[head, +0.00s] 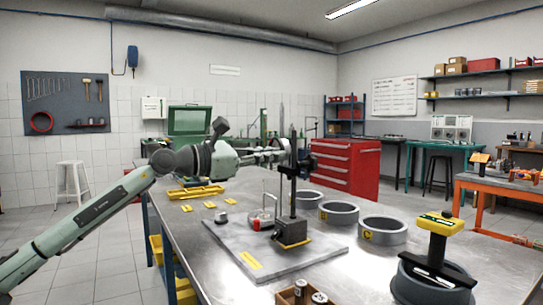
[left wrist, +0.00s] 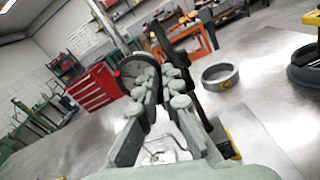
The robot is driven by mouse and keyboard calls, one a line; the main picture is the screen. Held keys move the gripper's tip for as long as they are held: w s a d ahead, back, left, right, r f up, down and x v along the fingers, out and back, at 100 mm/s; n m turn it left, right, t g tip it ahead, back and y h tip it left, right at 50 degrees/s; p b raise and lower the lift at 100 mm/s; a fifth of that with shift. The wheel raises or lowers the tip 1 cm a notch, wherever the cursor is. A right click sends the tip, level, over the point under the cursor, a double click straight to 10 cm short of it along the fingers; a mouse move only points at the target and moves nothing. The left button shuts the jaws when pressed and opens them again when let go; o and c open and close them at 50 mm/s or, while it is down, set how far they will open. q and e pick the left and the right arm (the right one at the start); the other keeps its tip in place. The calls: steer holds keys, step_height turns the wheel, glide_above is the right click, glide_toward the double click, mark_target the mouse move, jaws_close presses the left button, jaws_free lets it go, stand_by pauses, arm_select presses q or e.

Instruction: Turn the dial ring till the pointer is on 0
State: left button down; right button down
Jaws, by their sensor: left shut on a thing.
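The dial gauge (left wrist: 136,72) is a round dark-faced dial with a ring rim, seen at a slant in the left wrist view. Its pointer and numbers are too small and blurred to read. It is carried on a black stand post (head: 292,195) with a block base (head: 291,233) on a grey plate (head: 245,250). My left gripper (head: 277,155) reaches in from the left at the top of the post. In the left wrist view its two fingers (left wrist: 158,86) are at the dial's rim, shut on the dial ring. My right gripper is not in view.
Several metal rings with yellow tags, one of them here (head: 383,231), stand right of the plate. A yellow-topped tool (head: 438,224) stands at the front right. A wooden box (head: 300,294) with metal parts is at the front edge. A yellow tray (head: 196,191) lies at the back left.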

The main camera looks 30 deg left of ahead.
arm_select(q)
steer(key=shift+r, duration=0.25)
stand_by(0.6)
steer(key=c, duration=1.8)
jaws_free()
steer(key=shift+o, duration=0.2)
steer(key=shift+f, duration=0.1)
steer(key=v, duration=1.2)
steer(key=shift+a, duration=0.1)
